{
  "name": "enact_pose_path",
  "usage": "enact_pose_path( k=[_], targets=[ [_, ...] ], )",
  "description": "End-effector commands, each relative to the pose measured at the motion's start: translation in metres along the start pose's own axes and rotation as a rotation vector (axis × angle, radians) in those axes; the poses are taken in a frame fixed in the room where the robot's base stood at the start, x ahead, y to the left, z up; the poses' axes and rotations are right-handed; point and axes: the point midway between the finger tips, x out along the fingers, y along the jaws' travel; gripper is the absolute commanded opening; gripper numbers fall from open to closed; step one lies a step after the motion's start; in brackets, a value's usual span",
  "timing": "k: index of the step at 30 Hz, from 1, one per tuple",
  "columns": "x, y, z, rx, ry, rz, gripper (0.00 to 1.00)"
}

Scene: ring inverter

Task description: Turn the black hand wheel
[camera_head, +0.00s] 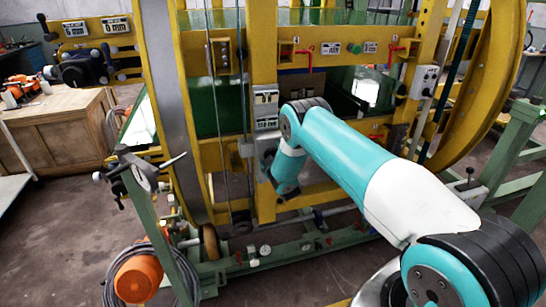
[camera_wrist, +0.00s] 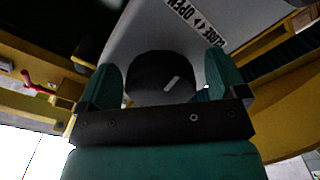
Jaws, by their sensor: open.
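A black round knob, which appears to be the hand wheel (camera_wrist: 155,72), shows in the wrist view on a grey panel (camera_wrist: 160,30). It has a short white mark. Whether the fingers touch the wheel I cannot tell. In the head view my teal arm reaches to the middle of the yellow frame (camera_head: 263,60); the wheel and fingertips cannot be made out there.
Red levers (camera_head: 305,52) sit on the yellow frame to the right of the arm's end. A tripod-like stand (camera_head: 150,175) and an orange reel (camera_head: 139,278) are at left. A wooden crate (camera_head: 55,130) stands behind. Bare floor shows at lower left.

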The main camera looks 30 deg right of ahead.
Motion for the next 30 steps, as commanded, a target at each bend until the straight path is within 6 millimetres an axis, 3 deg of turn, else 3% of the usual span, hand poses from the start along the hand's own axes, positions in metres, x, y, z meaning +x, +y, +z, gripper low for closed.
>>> enact_pose_path(
  k=[1, 6, 8, 19, 30],
  targets=[
    [-0.0001, -0.0001, 0.0001, 0.0, 0.0, 0.0, 0.91],
    [-0.0002, 0.0, 0.0001, 0.0, 0.0, 0.0, 0.52],
    [-0.0002, 0.0, 0.0001, 0.0, 0.0, 0.0, 0.42],
    [-0.0002, -0.0025, 0.0019, 0.054, 0.0, 0.0, 0.42],
    [0.0, -0.0069, 0.0049, 0.327, 0.001, 0.001, 0.42]
  ],
)
